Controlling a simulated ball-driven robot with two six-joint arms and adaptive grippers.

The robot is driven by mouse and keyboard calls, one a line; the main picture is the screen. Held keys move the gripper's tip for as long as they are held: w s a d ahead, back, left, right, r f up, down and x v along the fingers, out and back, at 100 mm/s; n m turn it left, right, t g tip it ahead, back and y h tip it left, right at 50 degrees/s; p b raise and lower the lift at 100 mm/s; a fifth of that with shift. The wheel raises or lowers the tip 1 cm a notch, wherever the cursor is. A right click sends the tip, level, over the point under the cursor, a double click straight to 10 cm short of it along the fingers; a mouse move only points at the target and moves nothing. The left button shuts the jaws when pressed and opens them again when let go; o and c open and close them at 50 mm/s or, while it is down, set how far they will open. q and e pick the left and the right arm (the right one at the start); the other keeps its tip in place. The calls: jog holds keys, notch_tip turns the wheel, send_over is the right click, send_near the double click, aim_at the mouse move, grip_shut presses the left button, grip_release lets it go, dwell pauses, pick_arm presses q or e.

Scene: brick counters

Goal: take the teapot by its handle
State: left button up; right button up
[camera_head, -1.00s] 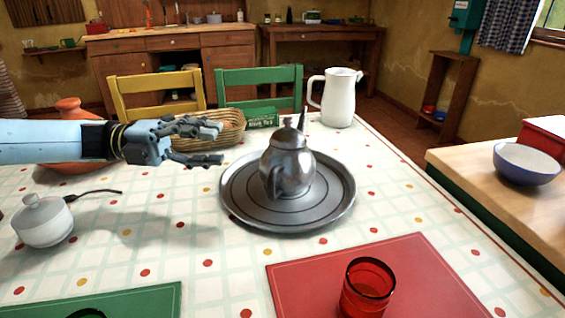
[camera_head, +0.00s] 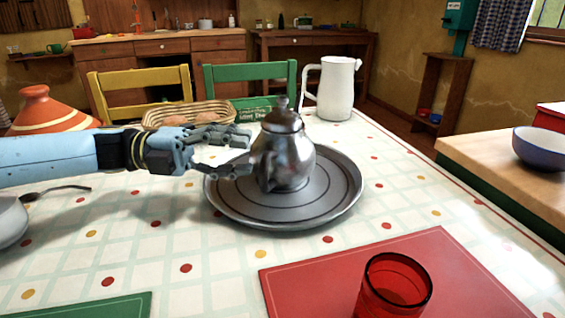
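The shiny metal teapot (camera_head: 292,158) stands upright on a round grey metal tray (camera_head: 310,209) on the table. Its dark handle (camera_head: 268,173) is on the side facing left and toward me. My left gripper (camera_head: 249,152) comes in from the left, just left of the teapot at about body height. Its two fingers are spread, one above the other, with nothing held between them. The lower fingertip overlaps the top of the handle in the picture; I cannot tell if it touches. My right gripper is not in view.
A red glass (camera_head: 396,287) stands on a red mat (camera_head: 310,283) in front. A bread basket (camera_head: 190,113), a white pitcher (camera_head: 335,90) and an orange striped tagine (camera_head: 50,113) stand behind. A white pot (camera_head: 10,222) is at the left edge.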

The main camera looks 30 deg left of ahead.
aim_at(285, 137)
pick_arm(q)
jog(key=b+x, duration=0.1)
jog(key=x, duration=0.3)
jog(key=shift+f, duration=0.15)
jog(key=shift+d, duration=0.2)
grip_shut()
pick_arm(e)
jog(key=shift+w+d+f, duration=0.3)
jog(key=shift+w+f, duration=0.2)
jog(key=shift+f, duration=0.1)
pick_arm(q)
jog(key=shift+w, duration=0.1)
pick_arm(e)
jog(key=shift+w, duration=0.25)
